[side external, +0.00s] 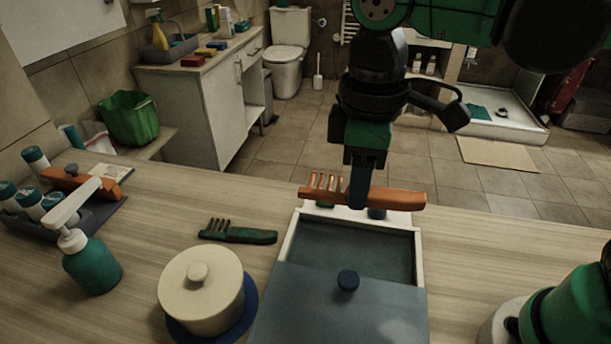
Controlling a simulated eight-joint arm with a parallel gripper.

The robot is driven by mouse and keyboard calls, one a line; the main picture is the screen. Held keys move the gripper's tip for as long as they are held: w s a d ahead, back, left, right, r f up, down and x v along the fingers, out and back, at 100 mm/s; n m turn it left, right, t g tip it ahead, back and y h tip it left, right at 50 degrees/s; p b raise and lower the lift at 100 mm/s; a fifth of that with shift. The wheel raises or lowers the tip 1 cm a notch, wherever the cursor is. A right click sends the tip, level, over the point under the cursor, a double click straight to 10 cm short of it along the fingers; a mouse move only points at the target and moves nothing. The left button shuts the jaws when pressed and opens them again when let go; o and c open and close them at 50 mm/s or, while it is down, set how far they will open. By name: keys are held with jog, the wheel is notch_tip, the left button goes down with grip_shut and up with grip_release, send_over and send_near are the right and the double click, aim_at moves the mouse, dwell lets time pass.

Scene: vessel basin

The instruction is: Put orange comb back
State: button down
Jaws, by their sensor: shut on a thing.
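My gripper (360,190) is shut on the orange comb (400,198) and holds it level, teeth to the left and pointing up. The comb is above the far edge of a box (292,236) with white walls and a grey-blue lid. The lid (320,300) has a dark round knob and covers the near part; the far part is open and shows a dark interior. One gripper finger shows in front of the comb; the other is hidden. Small dark items beneath the comb are partly hidden.
A dark green comb (238,233) lies left of the box. A cream lidded jar (202,290) stands on a blue base, with a teal pump bottle (92,264) further left. A tray (100,212) at far left holds several bottles and an orange-brown item.

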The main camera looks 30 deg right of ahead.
aim_at(347, 258)
notch_tip(347, 258, down, 14)
dwell(0.6)
jog(key=shift+f, duration=0.15)
jog(key=c, duration=0.6)
grip_release()
